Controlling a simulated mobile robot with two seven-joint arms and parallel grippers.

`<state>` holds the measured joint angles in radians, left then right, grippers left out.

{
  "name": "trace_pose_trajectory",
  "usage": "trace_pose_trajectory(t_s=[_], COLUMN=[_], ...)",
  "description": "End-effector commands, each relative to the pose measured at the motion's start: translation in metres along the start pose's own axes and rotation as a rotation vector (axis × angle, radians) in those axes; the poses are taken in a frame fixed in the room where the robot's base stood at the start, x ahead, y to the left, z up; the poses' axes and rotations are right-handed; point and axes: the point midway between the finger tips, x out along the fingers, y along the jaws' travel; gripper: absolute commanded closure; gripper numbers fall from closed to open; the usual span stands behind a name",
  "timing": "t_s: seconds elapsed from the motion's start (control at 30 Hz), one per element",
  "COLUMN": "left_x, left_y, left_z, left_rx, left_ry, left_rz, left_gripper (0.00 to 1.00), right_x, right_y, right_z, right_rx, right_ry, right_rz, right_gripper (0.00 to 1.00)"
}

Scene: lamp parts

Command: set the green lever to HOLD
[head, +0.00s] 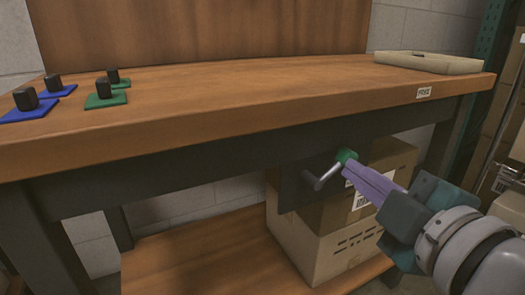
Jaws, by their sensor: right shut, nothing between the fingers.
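The green lever (346,156) is on a dark plate (294,188) under the workbench's front edge. Its metal rod (328,175) slants, with the green knob at the upper right end. No HOLD marking can be read on the plate. My right gripper (348,171) comes in from the lower right, its purple fingers shut and empty. The fingertips are at the green knob's lower right side, touching it or very close; I cannot tell which. My left gripper is out of view.
The wooden workbench (230,100) carries blue and green square bases with black knobs at the left and a beige slab (428,62) at the back right. Cardboard boxes (315,245) stand on the lower shelf (190,268) behind the lever. The middle of the benchtop is clear.

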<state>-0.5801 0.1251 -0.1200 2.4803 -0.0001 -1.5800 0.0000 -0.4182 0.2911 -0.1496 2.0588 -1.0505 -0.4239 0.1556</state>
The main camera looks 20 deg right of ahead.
Motion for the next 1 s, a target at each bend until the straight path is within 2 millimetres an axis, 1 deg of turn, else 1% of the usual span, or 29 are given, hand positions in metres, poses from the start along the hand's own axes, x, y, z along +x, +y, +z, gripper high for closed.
trace_pose_trajectory(t_s=[0.1, 0.4, 0.5, 0.6, 0.7, 1.0], left_x=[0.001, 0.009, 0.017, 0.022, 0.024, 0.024], left_y=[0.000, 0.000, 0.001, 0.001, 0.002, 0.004], left_z=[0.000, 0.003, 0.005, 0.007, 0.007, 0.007], left_rx=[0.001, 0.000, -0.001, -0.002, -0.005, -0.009], left_ry=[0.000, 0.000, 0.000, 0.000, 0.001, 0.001], left_rz=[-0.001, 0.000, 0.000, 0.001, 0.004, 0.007], left_gripper=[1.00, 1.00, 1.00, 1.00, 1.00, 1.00], right_x=[0.023, 0.082, 0.086, 0.088, 0.090, 0.090], right_y=[0.002, 0.001, -0.003, -0.002, -0.001, 0.000], right_z=[0.000, 0.001, 0.018, 0.030, 0.037, 0.040], right_rx=[-0.003, -0.003, -0.006, -0.004, -0.003, 0.000], right_ry=[0.002, 0.000, -0.003, -0.002, -0.002, -0.002], right_rz=[0.005, 0.005, 0.001, 0.001, 0.000, 0.000], right_gripper=[1.00, 1.00, 1.00, 1.00, 1.00, 1.00])
